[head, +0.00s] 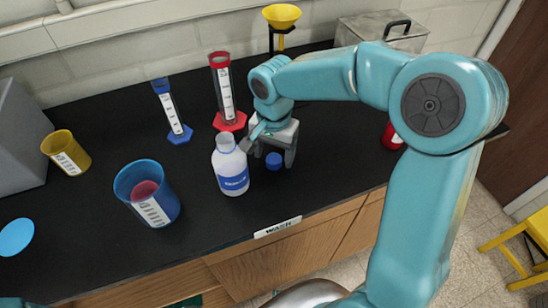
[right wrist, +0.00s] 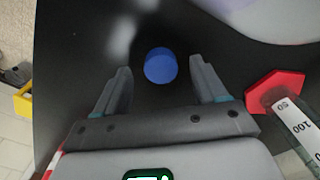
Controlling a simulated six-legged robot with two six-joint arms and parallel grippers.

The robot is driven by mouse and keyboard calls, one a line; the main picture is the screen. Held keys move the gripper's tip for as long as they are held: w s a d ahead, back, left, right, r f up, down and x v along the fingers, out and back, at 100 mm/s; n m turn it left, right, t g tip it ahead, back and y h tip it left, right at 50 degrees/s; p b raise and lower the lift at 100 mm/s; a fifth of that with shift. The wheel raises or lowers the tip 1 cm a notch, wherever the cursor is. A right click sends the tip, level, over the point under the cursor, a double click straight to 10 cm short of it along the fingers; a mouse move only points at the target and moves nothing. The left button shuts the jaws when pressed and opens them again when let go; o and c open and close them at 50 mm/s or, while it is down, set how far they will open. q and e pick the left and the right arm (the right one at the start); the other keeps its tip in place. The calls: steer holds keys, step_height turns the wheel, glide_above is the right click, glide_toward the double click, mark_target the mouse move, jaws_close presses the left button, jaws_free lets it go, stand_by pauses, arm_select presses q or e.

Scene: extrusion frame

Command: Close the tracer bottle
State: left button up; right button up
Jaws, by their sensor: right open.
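The tracer bottle (head: 230,168) is white with a blue label and stands upright on the black bench in the head view. Its neck is uncovered. A blue cap (head: 274,161) lies on the bench just right of the bottle. My right gripper (head: 268,150) is open and empty over the cap, with one finger close to the bottle's shoulder. In the right wrist view, the cap (right wrist: 160,66) shows between and slightly beyond the open fingertips (right wrist: 162,76). A pale, blurred part of the bottle (right wrist: 275,15) shows at upper right there. My left gripper is not in view.
A blue beaker (head: 135,180) with reddish contents stands left of the bottle. A red-based cylinder (head: 222,90) and a blue-based cylinder (head: 170,110) stand behind. A yellow beaker (head: 58,150) is at far left. The bench's front edge carries a "WASH" label (head: 278,227).

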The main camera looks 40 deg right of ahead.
mark_target(274, 160)
steer(key=shift+f, duration=0.65)
steer(key=c, duration=1.1)
steer(key=shift+r, duration=0.1)
step_height(274, 160, up, 20)
steer(key=shift+f+p, duration=0.1)
steer(key=shift+p, duration=0.5)
